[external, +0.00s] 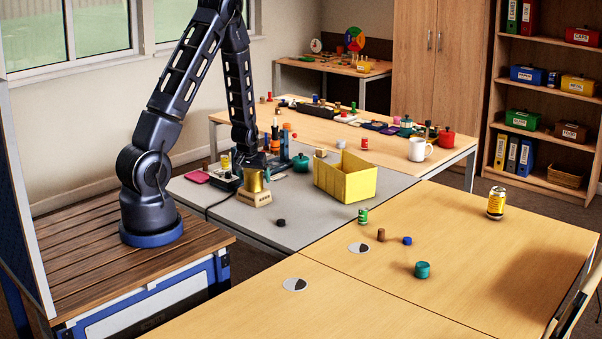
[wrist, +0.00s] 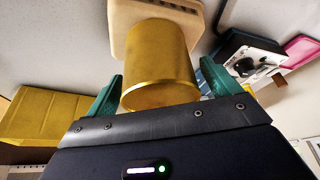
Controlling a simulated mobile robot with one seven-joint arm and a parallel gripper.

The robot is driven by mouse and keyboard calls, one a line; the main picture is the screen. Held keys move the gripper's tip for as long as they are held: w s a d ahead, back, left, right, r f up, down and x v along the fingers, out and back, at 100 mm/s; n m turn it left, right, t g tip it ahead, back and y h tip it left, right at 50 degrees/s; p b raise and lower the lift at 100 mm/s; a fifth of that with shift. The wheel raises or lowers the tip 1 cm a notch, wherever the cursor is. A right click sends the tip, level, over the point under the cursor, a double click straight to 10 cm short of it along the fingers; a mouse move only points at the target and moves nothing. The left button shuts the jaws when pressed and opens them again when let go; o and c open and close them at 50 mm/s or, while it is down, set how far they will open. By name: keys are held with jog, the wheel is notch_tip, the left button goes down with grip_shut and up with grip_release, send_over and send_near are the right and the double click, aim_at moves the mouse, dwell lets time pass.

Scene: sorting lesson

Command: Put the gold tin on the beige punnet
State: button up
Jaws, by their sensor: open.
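The gold tin (external: 253,181) stands upright on the beige punnet (external: 254,199) on the grey table top. In the wrist view the tin (wrist: 158,62) lies between the two green fingers of my gripper (wrist: 160,88), with the beige punnet (wrist: 122,18) beyond it. My gripper is open, with a finger on either side of the tin; a small gap shows at each side. In the external view my gripper (external: 250,165) is just above the tin, and its fingertips are hard to make out.
A yellow bin (external: 345,178) stands close on the right. A teal pot (external: 301,163) is behind, and a pink case (external: 196,177) and a dark device (external: 226,180) are on the left. A small black disc (external: 281,222) lies in front.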

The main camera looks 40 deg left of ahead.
jog(key=s+d+r+m+h, duration=0.1)
jog(key=s+d+r, duration=0.25)
jog(key=r, duration=0.55)
jog(key=s+d+r+m+h, duration=0.15)
jog(key=s+r, duration=0.35)
jog(key=r, duration=0.5)
jog(key=s+d+r, duration=0.3)
jog(key=s+r, duration=0.2)
jog(key=r, duration=0.4)
jog(key=s+d+r+m, duration=0.1)
jog(key=s+d+r, duration=0.1)
jog(key=s+r, duration=0.3)
jog(key=s+d+r+m, duration=0.1)
jog(key=s+r, duration=0.5)
jog(key=s, duration=0.6)
jog(key=shift+d+r+m+t, duration=0.15)
jog(key=shift+d+m+t, duration=0.15)
jog(key=shift+d+m, duration=0.15)
